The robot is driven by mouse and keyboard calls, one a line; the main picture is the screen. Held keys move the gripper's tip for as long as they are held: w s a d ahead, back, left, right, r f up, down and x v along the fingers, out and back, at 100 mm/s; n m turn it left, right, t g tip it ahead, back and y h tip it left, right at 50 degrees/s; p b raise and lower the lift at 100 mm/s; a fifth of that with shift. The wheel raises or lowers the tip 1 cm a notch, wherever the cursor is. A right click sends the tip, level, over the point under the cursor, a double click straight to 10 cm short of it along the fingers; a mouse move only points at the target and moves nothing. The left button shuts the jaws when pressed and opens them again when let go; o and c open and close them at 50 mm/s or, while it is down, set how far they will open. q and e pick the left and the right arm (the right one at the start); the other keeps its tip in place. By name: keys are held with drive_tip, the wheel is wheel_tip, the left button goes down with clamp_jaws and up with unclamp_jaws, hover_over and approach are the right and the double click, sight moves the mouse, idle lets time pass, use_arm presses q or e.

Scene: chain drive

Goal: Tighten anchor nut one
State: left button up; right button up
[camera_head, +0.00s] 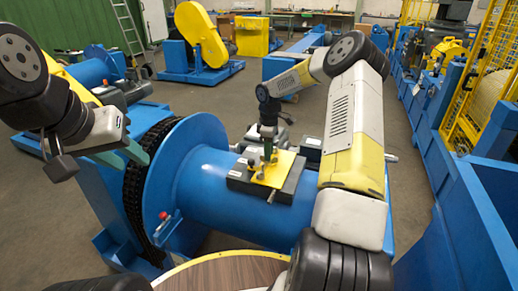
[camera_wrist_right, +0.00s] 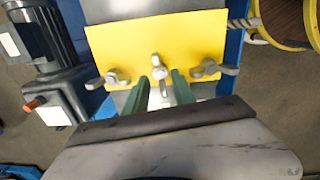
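A yellow plate (camera_wrist_right: 158,38) on a dark block (camera_head: 239,186) sits on top of the blue drum (camera_head: 215,180). The plate carries three grey wing nuts, a left one (camera_wrist_right: 108,78), a middle one (camera_wrist_right: 159,72) and a right one (camera_wrist_right: 214,69). I cannot tell which is anchor nut one. My right gripper (camera_wrist_right: 161,80) is open, its green fingers on either side of the middle wing nut, with gaps visible. In the head view my right gripper (camera_head: 270,153) points down over the plate and hides part of it. My left gripper (camera_head: 138,154) hangs at the left near the drum's flange.
A dark chain (camera_head: 136,190) runs around the drum's flange at the left. A grey motor (camera_wrist_right: 62,88) stands left of the plate in the right wrist view. Blue framing and yellow mesh fencing (camera_head: 484,75) line the right side.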

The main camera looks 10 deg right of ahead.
drive_tip(key=shift+f, duration=1.35)
clamp_jaws()
drive_tip(key=shift+m, duration=0.8)
unclamp_jaws()
